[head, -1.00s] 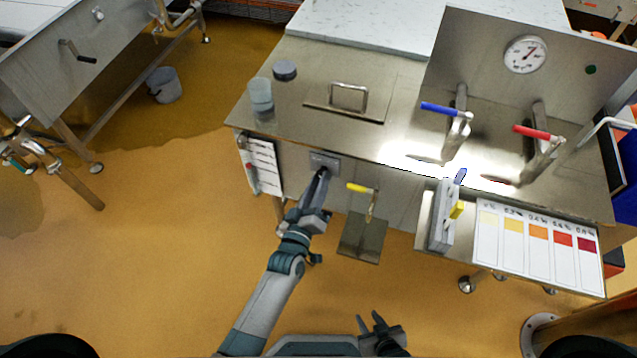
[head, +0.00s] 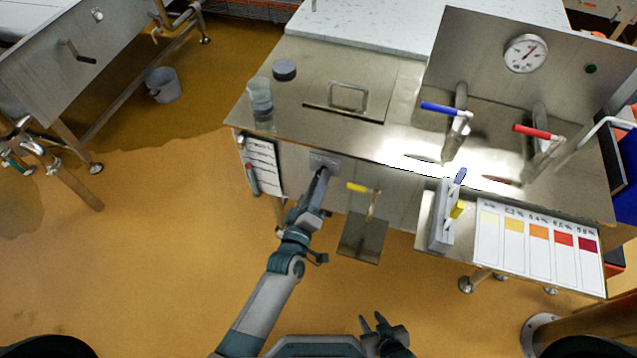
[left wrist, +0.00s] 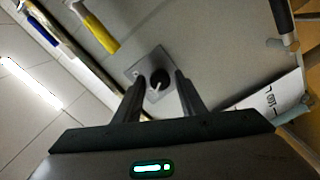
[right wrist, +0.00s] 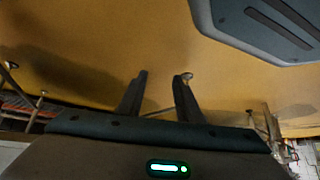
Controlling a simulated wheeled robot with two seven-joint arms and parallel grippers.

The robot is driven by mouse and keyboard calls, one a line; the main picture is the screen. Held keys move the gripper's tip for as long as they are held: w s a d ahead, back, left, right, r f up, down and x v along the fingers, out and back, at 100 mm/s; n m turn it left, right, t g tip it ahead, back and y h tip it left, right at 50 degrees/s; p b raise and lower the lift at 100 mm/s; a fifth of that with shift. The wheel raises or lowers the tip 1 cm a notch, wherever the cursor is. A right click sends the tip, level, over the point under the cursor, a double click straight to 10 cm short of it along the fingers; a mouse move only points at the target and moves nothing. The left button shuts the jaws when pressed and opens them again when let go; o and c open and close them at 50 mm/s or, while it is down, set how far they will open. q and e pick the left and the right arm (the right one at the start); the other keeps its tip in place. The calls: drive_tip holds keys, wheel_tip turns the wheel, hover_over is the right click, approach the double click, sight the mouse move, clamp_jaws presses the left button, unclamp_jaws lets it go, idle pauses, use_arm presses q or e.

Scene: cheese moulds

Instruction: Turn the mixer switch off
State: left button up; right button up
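The mixer switch (left wrist: 155,84) is a small pale toggle on a dark round base, set in a grey square plate (left wrist: 136,72) on the bench's front panel. In the head view the plate (head: 325,161) shows below the worktop edge, and the toggle is hidden by my gripper. My left gripper (head: 323,176) is at the plate. In the left wrist view its fingers (left wrist: 158,80) are apart, one on each side of the toggle; I cannot tell whether they touch it. My right gripper (head: 372,322) is low over the floor; in its wrist view the fingers (right wrist: 160,78) are apart and empty.
A yellow-handled valve (head: 362,188) is just right of the left gripper, above a grey plate (head: 362,238). A hanging sheet (head: 263,165) is on the left. A colour chart (head: 538,245) and a grey holder (head: 440,220) are on the right. Open floor lies in front.

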use_arm(q)
drive_tip(key=shift+o, duration=0.3)
drive_tip(key=b+v, duration=0.2)
drive_tip(key=v, duration=1.5)
drive_tip(key=shift+s, duration=0.2)
use_arm(e)
drive_tip(key=shift+s+d+f+g+h, duration=0.3)
drive_tip(key=shift+s+d+f+g, duration=0.55)
drive_tip(key=shift+d+f, duration=0.25)
use_arm(q)
drive_tip(key=s+a+f+m+g+y, duration=0.1)
drive_tip(key=s+a+f+m+g, duration=0.2)
drive_tip(key=f, duration=0.9)
drive_tip(key=s+a+f+m+g+y, duration=0.1)
drive_tip(key=s+a+f+m+g, duration=0.3)
drive_tip(key=f, duration=0.8)
drive_tip(key=s+a+f+m+g+y, duration=0.2)
drive_tip(key=s+a+f+m+g, duration=0.2)
drive_tip(key=f, duration=0.8)
drive_tip(key=s+a, duration=0.2)
drive_tip(key=shift+s, duration=0.25)
